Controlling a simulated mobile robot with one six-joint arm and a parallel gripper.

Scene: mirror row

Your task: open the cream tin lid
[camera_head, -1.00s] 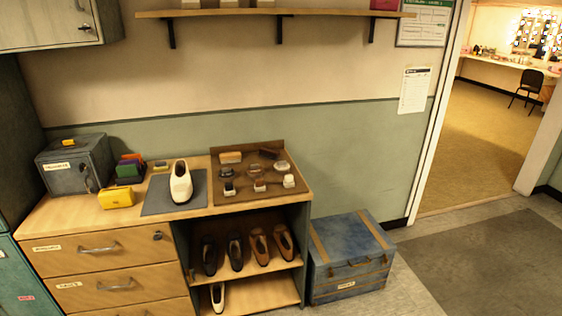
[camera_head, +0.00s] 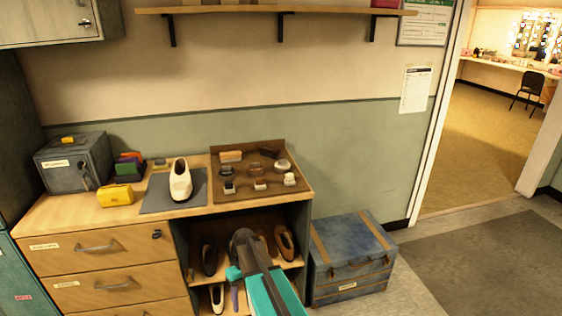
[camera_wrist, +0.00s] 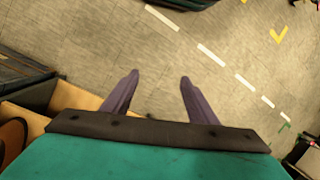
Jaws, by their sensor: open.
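No tin in view can be named for sure as the cream tin. Several small tins or jars stand on the brown mat (camera_head: 222,197) on the counter, among them a pale-topped one (camera_head: 290,180) at the front right and a dark, pale-topped one (camera_head: 229,187) at the front left. A small flat item (camera_head: 161,164) lies behind the grey pad. My gripper (camera_wrist: 159,79) shows in the wrist view with its two purple fingers apart and nothing between them, over the floor. In the head view my arm is in front of the shoe shelves, below the counter.
A white shoe (camera_head: 180,182) stands on the grey pad (camera_head: 155,207). A yellow tin-like box (camera_head: 115,195), coloured boxes (camera_head: 128,168) and a grey locker box (camera_head: 72,165) are to the left. A blue trunk (camera_head: 345,262) stands on the floor. A wall shelf (camera_head: 320,13) hangs above.

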